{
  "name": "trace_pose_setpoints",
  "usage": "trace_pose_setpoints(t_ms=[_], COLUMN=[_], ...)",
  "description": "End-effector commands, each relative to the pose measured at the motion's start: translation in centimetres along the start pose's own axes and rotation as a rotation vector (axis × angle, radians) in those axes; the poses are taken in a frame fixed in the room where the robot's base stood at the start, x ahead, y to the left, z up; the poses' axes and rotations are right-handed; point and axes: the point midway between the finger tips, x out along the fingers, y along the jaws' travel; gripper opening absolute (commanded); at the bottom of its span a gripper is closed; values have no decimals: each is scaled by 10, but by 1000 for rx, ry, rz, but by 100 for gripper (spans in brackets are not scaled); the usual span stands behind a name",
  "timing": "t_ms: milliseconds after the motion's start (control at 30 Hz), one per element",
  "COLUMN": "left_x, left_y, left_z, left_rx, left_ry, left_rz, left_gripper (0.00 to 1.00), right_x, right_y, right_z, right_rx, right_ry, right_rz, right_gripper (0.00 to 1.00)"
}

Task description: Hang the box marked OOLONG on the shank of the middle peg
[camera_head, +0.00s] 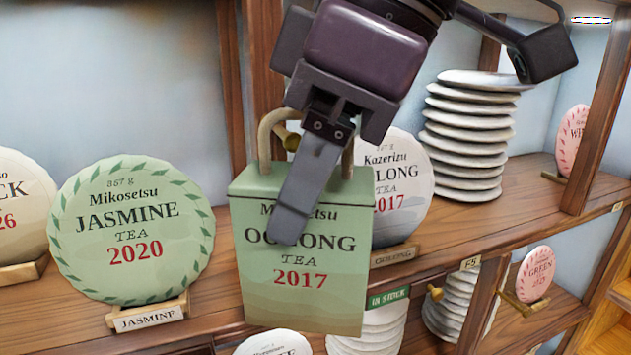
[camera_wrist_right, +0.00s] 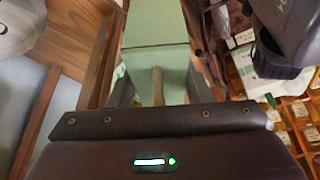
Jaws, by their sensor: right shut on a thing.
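The green box marked OOLONG (camera_head: 300,290) hangs upright from a tan loop handle (camera_head: 266,135) in the head view. My right gripper (camera_head: 312,185) is shut on it at the handle, and a finger covers part of the box's front. A brass peg (camera_head: 291,142) shows within the outline of the handle, by a wooden upright. I cannot tell whether it passes through the loop or is behind it. In the right wrist view the box (camera_wrist_right: 155,60) and its handle (camera_wrist_right: 157,85) are between the fingers. My left gripper is not in view.
A JASMINE tea cake (camera_head: 130,235) stands left of the box, and a Kazerizu OOLONG cake (camera_head: 405,190) stands close behind on the right. A stack of pale discs (camera_head: 467,140) is farther right. Another brass peg (camera_head: 436,293) shows lower, beside the IN STOCK label (camera_head: 388,297).

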Motion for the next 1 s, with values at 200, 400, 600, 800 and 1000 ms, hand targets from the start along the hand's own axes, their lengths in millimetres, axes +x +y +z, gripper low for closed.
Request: trace_pose_setpoints(t_ms=[200, 400, 600, 800, 1000], left_x=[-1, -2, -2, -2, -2], left_y=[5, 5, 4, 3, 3], left_z=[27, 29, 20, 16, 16], left_rx=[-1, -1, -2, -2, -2], left_ry=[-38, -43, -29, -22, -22], left_rz=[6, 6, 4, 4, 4], left_gripper=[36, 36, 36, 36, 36], right_x=[4, 7, 10, 18, 22], right_y=[12, 22, 33, 40, 43], right_z=[-6, -11, -16, -17, -17], right_rx=[1, 2, 1, 1, 1], right_ry=[0, 0, 0, 0, 0], right_rz=[0, 0, 0, -1, 1], right_gripper=[7, 7, 7, 7, 7])
